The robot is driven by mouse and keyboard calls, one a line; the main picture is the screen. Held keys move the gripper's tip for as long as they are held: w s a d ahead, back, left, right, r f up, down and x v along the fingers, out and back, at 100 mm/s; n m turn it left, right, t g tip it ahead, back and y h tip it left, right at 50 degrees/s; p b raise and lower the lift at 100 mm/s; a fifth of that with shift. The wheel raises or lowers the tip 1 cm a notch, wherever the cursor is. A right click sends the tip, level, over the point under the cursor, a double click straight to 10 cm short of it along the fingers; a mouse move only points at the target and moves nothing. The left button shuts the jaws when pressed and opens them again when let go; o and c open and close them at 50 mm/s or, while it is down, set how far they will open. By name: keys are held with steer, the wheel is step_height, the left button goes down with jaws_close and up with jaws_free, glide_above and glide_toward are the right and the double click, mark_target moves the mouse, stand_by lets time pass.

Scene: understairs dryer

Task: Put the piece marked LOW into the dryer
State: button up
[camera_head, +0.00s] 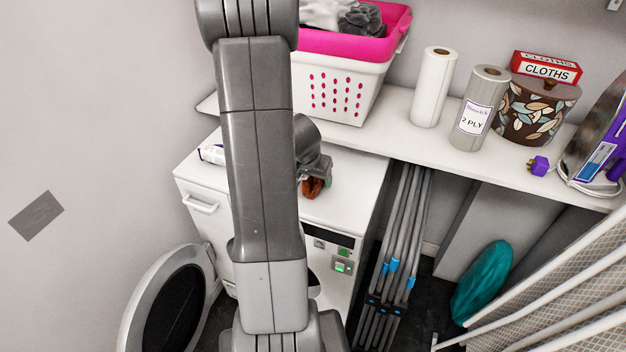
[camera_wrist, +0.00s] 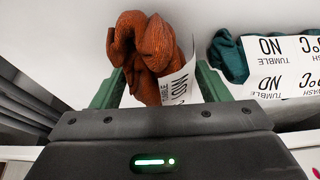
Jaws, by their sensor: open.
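An orange-brown cloth piece (camera_wrist: 145,50) lies between the green fingers of my open gripper (camera_wrist: 155,85) in the wrist view. Its white tag (camera_wrist: 178,85) is partly hidden and upside down; it shows TUMBLE and a word I cannot read surely. In the head view the cloth (camera_head: 313,187) shows below my gripper (camera_head: 310,165), over the white dryer top. A teal piece (camera_wrist: 228,58) with a large tag reading NO and TUMBLE lies to the right in the wrist view. The white dryer (camera_head: 352,190) has its round door (camera_head: 170,300) swung open at lower left; my arm hides its opening.
A pink and white laundry basket (camera_head: 345,85), a white roll (camera_head: 433,88), a 2 PLY roll (camera_head: 480,110) and a leaf-patterned pot (camera_head: 535,108) stand on the shelf. Grey folded poles (camera_head: 400,240) stand right of the dryer.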

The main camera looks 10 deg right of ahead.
steer(key=shift+r, duration=0.1)
steer(key=c, duration=0.9)
